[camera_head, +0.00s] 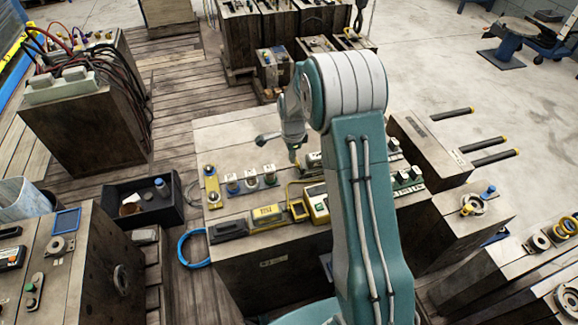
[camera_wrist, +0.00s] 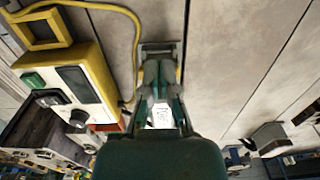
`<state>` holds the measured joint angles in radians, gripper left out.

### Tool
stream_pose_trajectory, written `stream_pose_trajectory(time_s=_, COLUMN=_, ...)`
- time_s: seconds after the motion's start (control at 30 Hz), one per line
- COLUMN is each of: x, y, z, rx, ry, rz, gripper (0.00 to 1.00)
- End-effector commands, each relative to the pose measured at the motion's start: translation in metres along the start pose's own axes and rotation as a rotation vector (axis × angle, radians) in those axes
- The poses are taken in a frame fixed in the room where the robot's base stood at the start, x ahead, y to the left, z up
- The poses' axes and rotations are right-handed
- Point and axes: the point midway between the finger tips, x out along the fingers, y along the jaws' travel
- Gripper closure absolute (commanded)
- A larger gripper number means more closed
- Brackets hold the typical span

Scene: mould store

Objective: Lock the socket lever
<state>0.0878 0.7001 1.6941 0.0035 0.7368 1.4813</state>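My gripper (camera_head: 294,152) points down over the middle of the pale-topped bench (camera_head: 235,132). In the wrist view its teal fingers (camera_wrist: 160,72) lie close together above the bench. A small white label (camera_wrist: 162,116) shows between them. A dark grey part (camera_wrist: 160,47) lies at the fingertips; I cannot tell whether they touch it or hold it. I cannot pick out the socket lever for certain. Three small blocks with white labels (camera_head: 251,180) stand in a row to the left of the gripper, apart from it. My arm hides part of the bench to the right.
A yellow box with a green button (camera_head: 316,204) stands in front of the gripper; it also shows in the wrist view (camera_wrist: 80,85). Its yellow cable (camera_wrist: 137,45) runs close beside the fingers. A yellow part (camera_head: 212,187) lies farther left. The bench's back left is bare.

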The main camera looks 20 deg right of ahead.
Motion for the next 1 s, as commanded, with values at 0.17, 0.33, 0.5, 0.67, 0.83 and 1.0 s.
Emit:
stream_pose_trajectory(time_s=0.17, x=0.009, y=0.006, z=-0.007, rx=0.001, ry=0.001, rz=0.019, gripper=1.0)
stream_pose_trajectory(time_s=0.33, x=0.008, y=0.006, z=-0.011, rx=0.0, ry=0.0, rz=0.019, gripper=1.0)
stream_pose_trajectory(time_s=0.5, x=0.007, y=0.006, z=-0.013, rx=0.0, ry=0.0, rz=0.019, gripper=1.0)
stream_pose_trajectory(time_s=0.67, x=0.007, y=0.006, z=-0.012, rx=-0.001, ry=0.001, rz=0.019, gripper=1.0)
stream_pose_trajectory(time_s=0.83, x=0.005, y=0.006, z=-0.006, rx=-0.002, ry=0.001, rz=0.019, gripper=1.0)
stream_pose_trajectory(time_s=1.0, x=0.003, y=0.006, z=0.0, rx=-0.001, ry=0.001, rz=0.02, gripper=1.0)
